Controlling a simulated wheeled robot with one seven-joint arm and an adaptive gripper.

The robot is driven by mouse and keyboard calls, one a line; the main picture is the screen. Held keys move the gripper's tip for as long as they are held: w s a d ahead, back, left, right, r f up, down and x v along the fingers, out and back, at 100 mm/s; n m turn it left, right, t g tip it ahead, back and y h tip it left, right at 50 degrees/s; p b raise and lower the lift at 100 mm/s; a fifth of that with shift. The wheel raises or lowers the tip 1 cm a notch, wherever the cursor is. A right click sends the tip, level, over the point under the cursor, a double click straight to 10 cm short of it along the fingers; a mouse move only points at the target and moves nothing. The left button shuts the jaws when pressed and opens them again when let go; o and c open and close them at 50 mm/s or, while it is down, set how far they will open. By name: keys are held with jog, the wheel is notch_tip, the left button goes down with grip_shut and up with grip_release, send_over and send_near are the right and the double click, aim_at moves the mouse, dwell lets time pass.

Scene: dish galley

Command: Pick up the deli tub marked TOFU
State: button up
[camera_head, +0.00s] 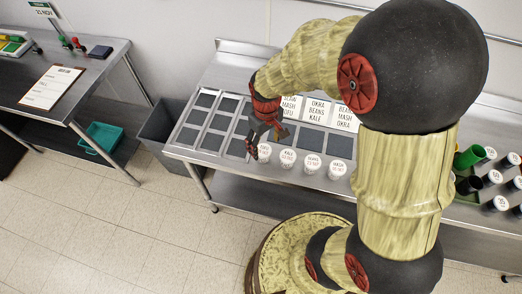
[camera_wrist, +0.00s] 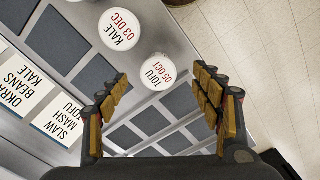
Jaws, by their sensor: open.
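The deli tub marked TOFU (camera_wrist: 159,71) has a round white lid reading "TOFU 05 OCT" and stands on the steel counter. In the wrist view its lid lies between the open fingertips of my gripper (camera_wrist: 162,80), with no clear contact. In the head view the TOFU tub (camera_head: 264,153) is at the left end of a row of white-lidded tubs, and my gripper (camera_head: 266,142) is right beside or above it, partly covering that area. My gripper is empty; its height over the lid is hard to tell.
The KALE tub (camera_wrist: 118,29) stands close to the TOFU tub. More lidded tubs (camera_head: 312,163) continue to the right. Dark squares and white word cards (camera_head: 316,111) lie behind on the counter (camera_head: 207,153). A green bin (camera_head: 468,158) and dark cups stand at right. The floor in front is clear.

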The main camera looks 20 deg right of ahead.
aim_at(264, 150)
jog(key=shift+w+a+f, duration=0.1)
jog(key=shift+w+f, duration=0.1)
jog(key=shift+f, duration=0.85)
jog(key=f, duration=0.1)
jog(key=f+b, duration=0.1)
jog(key=f, duration=0.3)
jog(key=shift+w, duration=0.25)
jog(key=shift+r, duration=0.1)
jog(key=shift+c, duration=0.6)
jog(key=c, duration=1.1)
jog(key=shift+c, duration=0.6)
